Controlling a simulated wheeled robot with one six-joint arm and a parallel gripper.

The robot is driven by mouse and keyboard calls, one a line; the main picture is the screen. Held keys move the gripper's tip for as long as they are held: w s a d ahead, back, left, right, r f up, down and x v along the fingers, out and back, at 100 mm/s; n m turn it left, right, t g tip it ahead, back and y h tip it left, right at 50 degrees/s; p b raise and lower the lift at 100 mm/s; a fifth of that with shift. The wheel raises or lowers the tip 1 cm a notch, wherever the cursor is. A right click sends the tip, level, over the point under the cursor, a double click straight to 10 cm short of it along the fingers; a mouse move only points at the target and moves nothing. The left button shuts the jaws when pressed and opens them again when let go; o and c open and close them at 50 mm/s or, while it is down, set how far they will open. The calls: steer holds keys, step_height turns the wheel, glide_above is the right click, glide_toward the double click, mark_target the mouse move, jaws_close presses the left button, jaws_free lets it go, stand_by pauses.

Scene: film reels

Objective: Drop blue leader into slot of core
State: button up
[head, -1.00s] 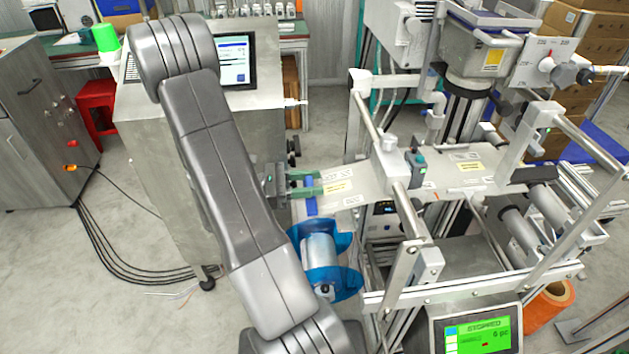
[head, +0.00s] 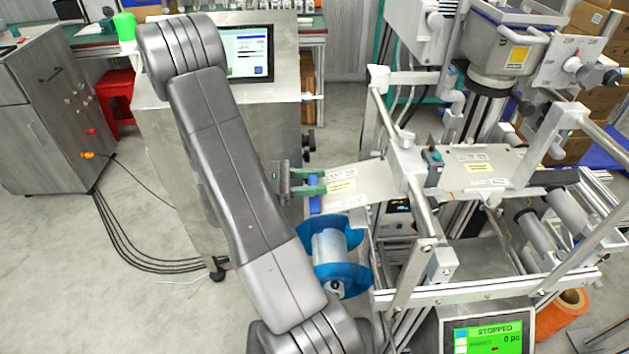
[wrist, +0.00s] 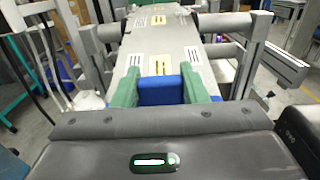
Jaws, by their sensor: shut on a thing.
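The blue leader (head: 314,199) is the blue end of a pale labelled film (head: 350,186) that comes off the machine to the right. My gripper (head: 311,186) has green fingers and is shut on the leader. In the wrist view the leader (wrist: 160,91) sits between the two green fingers. The core (head: 326,246) is a pale cylinder between blue reel flanges (head: 343,280). It lies below the leader and slightly to its right, apart from it. I cannot make out the slot in the core. The core is not visible in the wrist view.
The machine frame (head: 440,292) with its rails and rollers stands close on the right of the reel. A steel cabinet with a screen (head: 246,53) stands behind my arm. A green display (head: 485,340) reads STOPPED. Open floor lies left of my arm.

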steer(key=a+f+b, duration=0.2)
steer(key=a+f, duration=0.3)
steer(key=a, duration=0.5)
steer(key=shift+s+a+f, duration=0.15)
steer(key=shift+a+f, duration=0.1)
steer(key=shift+f, duration=0.05)
stand_by(1.4)
steer(key=shift+a, duration=0.1)
steer(key=a+f+b, duration=0.2)
steer(key=a+f, duration=0.2)
steer(key=a, duration=0.3)
steer(key=shift+s+a, duration=0.15)
steer(key=shift+a, duration=0.1)
stand_by(1.3)
stand_by(0.4)
steer(key=d+f+b, duration=0.1)
steer(key=d+f, duration=0.3)
steer(key=d, duration=0.7)
steer(key=shift+w+d+b, duration=0.2)
steer(key=shift+b, duration=0.1)
stand_by(1.3)
